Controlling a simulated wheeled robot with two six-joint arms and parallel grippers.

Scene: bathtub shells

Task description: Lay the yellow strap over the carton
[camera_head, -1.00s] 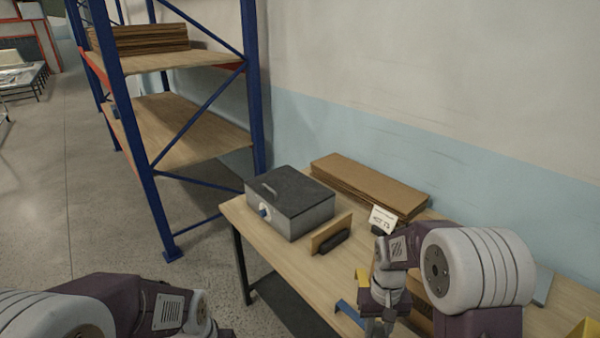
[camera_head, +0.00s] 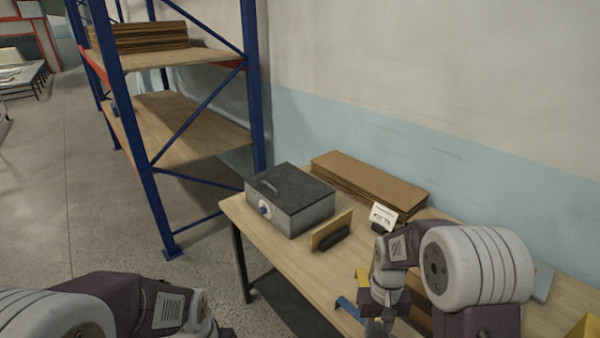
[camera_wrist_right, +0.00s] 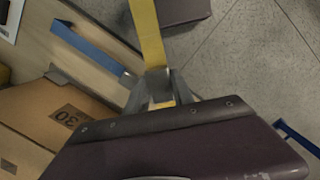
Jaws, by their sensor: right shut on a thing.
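The yellow strap (camera_wrist_right: 148,35) runs from my right gripper (camera_wrist_right: 155,90) to the top of the right wrist view. The gripper is shut on it, and the strap's far end is out of that view. In the head view my right gripper (camera_head: 378,326) is at the bottom edge, over the table's front side. The brown carton (camera_wrist_right: 40,112), marked "30", lies left of the gripper in the right wrist view, apart from the strap's visible part. In the head view my right arm mostly hides the carton (camera_head: 420,317). My left arm shows at bottom left; its gripper is out of view.
On the table (camera_head: 285,255) are a grey lidded box (camera_head: 290,200), a wood-backed brush (camera_head: 331,232), flat cardboard (camera_head: 370,183) and a small white card (camera_head: 383,216). A blue-framed shelf (camera_head: 160,180) stands left.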

